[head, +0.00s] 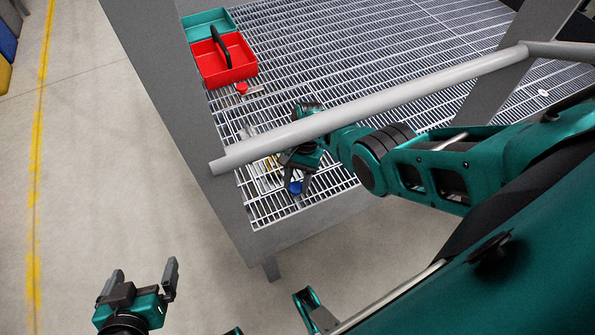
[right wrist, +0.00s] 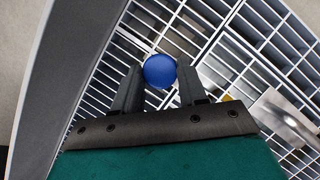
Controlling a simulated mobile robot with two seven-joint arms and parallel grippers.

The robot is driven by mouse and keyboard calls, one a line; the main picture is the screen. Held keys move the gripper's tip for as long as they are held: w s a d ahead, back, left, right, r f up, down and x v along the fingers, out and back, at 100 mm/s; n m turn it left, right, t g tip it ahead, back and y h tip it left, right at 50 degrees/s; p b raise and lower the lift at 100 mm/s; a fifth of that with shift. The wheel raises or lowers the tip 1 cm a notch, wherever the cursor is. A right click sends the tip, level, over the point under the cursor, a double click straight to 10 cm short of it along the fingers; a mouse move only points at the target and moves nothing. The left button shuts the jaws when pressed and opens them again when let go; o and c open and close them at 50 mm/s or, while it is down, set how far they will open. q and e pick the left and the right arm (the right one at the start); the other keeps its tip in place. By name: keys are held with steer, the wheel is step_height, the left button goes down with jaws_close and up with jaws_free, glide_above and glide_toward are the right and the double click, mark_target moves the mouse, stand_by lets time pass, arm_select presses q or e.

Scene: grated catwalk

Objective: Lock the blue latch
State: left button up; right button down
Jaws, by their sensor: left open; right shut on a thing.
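The blue latch knob (head: 295,187) sits low on the grating near the catwalk's front left corner. In the right wrist view the round blue knob (right wrist: 160,71) lies between the fingertips of my right gripper (right wrist: 160,90). My right gripper (head: 297,180) reaches under the grey rail and is shut on the blue knob. The rest of the latch is mostly hidden by the gripper in the head view; a metal plate (right wrist: 287,122) shows to the right of the knob in the wrist view. My left gripper (head: 145,280) is open and empty over the floor at the lower left.
A grey handrail (head: 400,98) crosses above my right forearm. A grey post (head: 170,90) stands left of the grating. Open floor lies left.

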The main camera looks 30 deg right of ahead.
steer(key=shift+a, duration=0.1)
stand_by(0.5)
steer(key=c, duration=0.6)
jaws_free()
